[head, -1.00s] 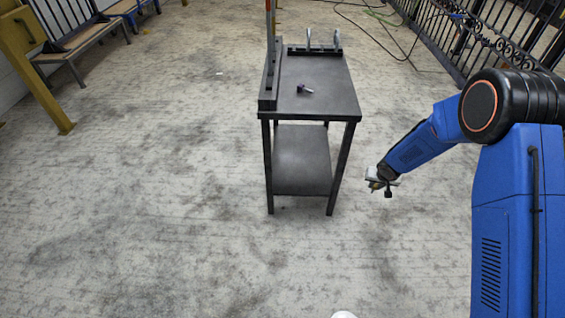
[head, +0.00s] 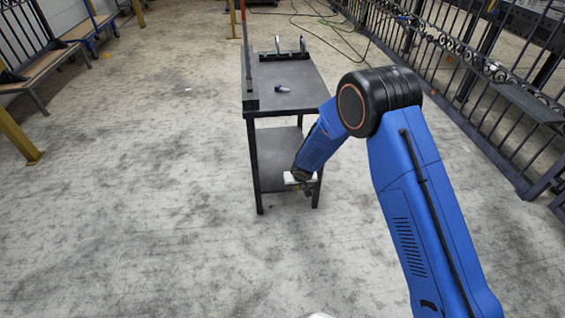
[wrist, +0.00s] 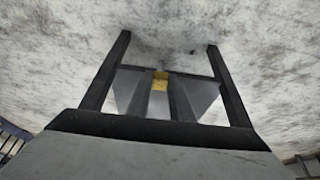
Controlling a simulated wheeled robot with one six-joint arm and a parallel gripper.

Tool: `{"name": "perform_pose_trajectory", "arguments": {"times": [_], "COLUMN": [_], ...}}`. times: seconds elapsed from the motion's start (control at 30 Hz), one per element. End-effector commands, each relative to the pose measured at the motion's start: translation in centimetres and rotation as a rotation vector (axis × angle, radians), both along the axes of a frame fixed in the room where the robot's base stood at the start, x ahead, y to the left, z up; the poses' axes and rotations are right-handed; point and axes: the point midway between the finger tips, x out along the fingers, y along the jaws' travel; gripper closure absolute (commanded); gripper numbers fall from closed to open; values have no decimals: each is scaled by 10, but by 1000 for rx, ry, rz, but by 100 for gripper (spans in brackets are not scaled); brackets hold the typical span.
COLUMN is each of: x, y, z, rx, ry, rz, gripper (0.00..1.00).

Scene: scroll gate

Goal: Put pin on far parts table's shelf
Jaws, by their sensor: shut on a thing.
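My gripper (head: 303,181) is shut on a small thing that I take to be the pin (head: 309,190). My gripper is low at the table's near right side, around shelf height; my arm hides part of the shelf. The wrist view shows the shelf (wrist: 127,88) behind the fingers. I cannot tell how far apart they are.
A dark-headed bolt-like part (head: 282,88) lies on the tabletop, with a rack (head: 284,56) at its back and an upright bar (head: 247,75) at its left. A black railing (head: 480,110) runs along the right.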

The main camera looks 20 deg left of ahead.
Motion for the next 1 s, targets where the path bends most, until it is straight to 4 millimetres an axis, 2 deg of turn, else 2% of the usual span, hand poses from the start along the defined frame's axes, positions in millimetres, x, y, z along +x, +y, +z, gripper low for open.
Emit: {"name": "perform_pose_trajectory", "arguments": {"times": [0.23, 0.43, 0.8, 1.0], "x": [22, 50, 118, 139], "y": [13, 31, 72, 85], "z": [0, 0, -1, 0], "rx": [3, 3, 2, 1], "ry": [2, 1, 0, 1], "rz": [-2, -2, -1, -1], "gripper": [100, 100, 100, 100]}}
